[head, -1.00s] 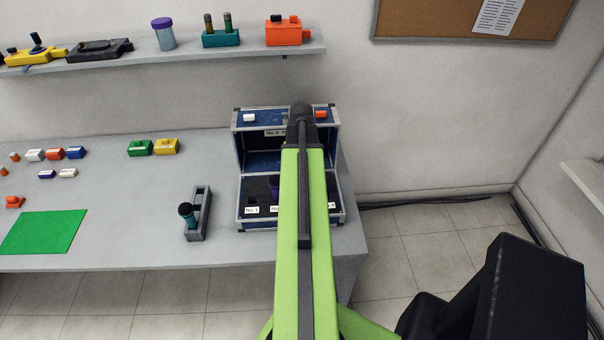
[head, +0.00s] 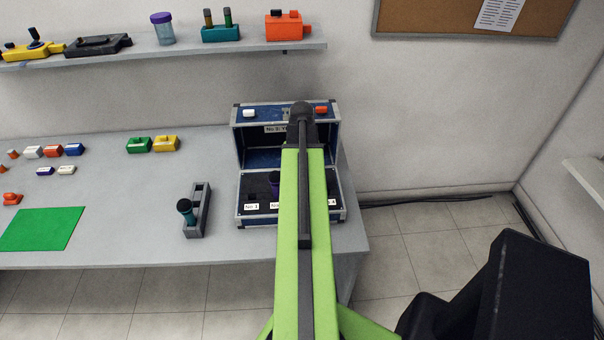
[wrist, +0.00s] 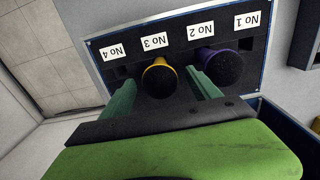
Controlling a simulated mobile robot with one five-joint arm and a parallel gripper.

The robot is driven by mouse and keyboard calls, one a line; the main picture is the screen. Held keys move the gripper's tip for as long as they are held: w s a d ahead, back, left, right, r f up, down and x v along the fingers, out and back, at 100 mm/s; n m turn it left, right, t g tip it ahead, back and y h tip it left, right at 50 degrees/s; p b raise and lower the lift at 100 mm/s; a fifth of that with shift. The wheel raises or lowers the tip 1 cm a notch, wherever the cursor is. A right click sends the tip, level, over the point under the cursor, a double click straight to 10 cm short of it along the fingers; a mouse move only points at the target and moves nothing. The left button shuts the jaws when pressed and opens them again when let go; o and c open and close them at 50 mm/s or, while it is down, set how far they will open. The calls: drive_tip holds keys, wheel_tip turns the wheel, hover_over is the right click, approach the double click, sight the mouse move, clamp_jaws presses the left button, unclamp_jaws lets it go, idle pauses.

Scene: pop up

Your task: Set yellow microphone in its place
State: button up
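The yellow microphone (wrist: 152,86), with a dark round head, stands at the No 3 label of the case (wrist: 262,85) in the wrist view. My gripper (wrist: 160,79) has its two green fingers on either side of it, with a visible gap at each side, so it looks open. How deep the microphone sits in its slot cannot be told. In the head view my arm hides the yellow microphone and the fingers; the open case (head: 240,172) is partly covered by the arm.
A purple microphone (wrist: 222,68) stands at No 2, close beside one finger. Small coloured blocks and a green mat (head: 40,230) lie further left. The raised lid stands behind.

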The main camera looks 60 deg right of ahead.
drive_tip(key=shift+r, duration=0.1)
wheel_tip(320, 180, up, 17)
drive_tip(key=p, duration=1.7)
